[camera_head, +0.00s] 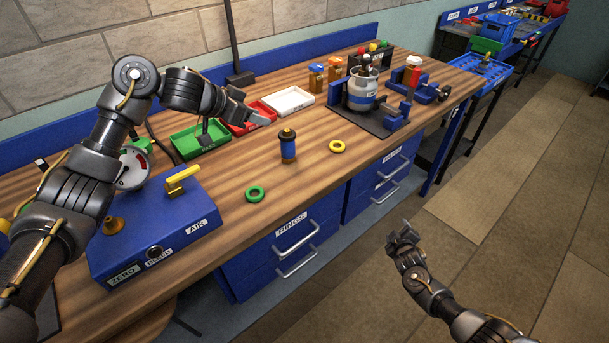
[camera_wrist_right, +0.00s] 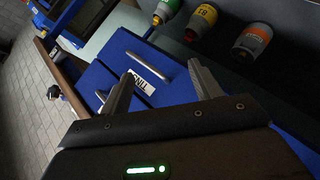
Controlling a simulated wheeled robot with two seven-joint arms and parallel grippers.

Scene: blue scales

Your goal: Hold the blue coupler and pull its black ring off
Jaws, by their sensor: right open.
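The blue coupler (camera_head: 288,150) stands upright on the wooden bench in the head view, with the black ring (camera_head: 287,134) around its upper part and a brass-coloured foot. My left gripper (camera_head: 253,113) is above the bench, left of and behind the coupler, apart from it. Its fingers are too small and angled to tell whether they are open. My right gripper (camera_head: 402,236) is low in front of the bench, over the floor, far from the coupler. The right wrist view shows its two fingers (camera_wrist_right: 160,88) spread apart with nothing between them.
A green ring (camera_head: 255,194) and a yellow ring (camera_head: 337,146) lie near the coupler. Green (camera_head: 190,151), red (camera_head: 243,130) and white (camera_head: 288,111) trays sit behind. A blue gauge box (camera_head: 150,241) is at left, a clamp stand (camera_head: 392,125) at right. Blue drawers (camera_head: 270,266) are below.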

